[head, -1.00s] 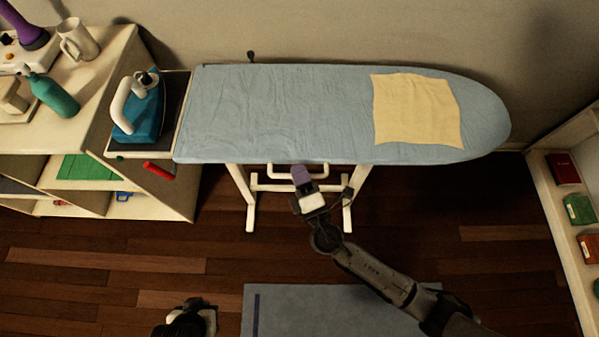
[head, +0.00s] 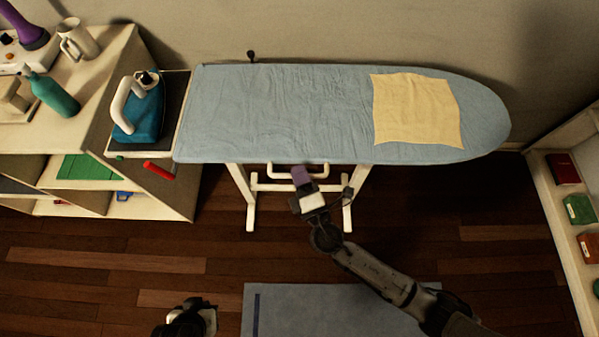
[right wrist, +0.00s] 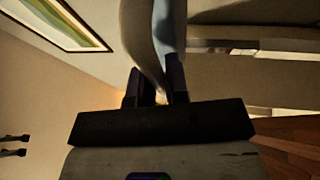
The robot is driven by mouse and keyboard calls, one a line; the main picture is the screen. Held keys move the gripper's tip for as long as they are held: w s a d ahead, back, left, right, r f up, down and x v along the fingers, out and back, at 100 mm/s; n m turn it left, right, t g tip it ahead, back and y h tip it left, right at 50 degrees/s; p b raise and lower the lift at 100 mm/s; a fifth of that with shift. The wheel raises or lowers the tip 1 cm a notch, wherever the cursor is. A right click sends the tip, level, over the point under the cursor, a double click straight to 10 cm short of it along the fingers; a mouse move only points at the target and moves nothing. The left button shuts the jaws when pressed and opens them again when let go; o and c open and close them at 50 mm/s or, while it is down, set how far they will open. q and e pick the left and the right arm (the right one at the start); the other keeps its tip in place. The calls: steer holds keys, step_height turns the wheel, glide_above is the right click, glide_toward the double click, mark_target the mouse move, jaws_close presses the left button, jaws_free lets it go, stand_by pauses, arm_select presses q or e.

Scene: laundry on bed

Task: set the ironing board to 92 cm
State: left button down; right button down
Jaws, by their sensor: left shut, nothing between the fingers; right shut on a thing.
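The ironing board (head: 270,110) has a light blue cover and stands level on white legs (head: 250,215) against the wall. A white bar (head: 276,175) hangs below its front edge. My right gripper (head: 301,174), with purple fingers, is shut on this bar. In the right wrist view a pale curved piece (right wrist: 142,40) runs up from between the right gripper's fingers (right wrist: 158,88). My left gripper (head: 203,312) is shut and empty, low over the floor. I see no height scale.
A yellow cloth (head: 415,110) lies on the board. A teal iron (head: 142,110) stands on the rest at its left end. A shelf unit (head: 90,105) is at the left, another shelf (head: 560,225) at the right. A blue mat (head: 300,312) lies on the wooden floor.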

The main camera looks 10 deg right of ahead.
step_height(320, 180, up, 9)
steer(key=p, duration=0.6)
steer(key=shift+f, duration=0.2)
steer(key=c, duration=1.6)
jaws_free()
steer(key=shift+r, duration=0.1)
steer(key=o, duration=0.3)
steer(key=shift+o, duration=0.8)
steer(key=shift+w, duration=0.1)
steer(key=shift+f, duration=0.2)
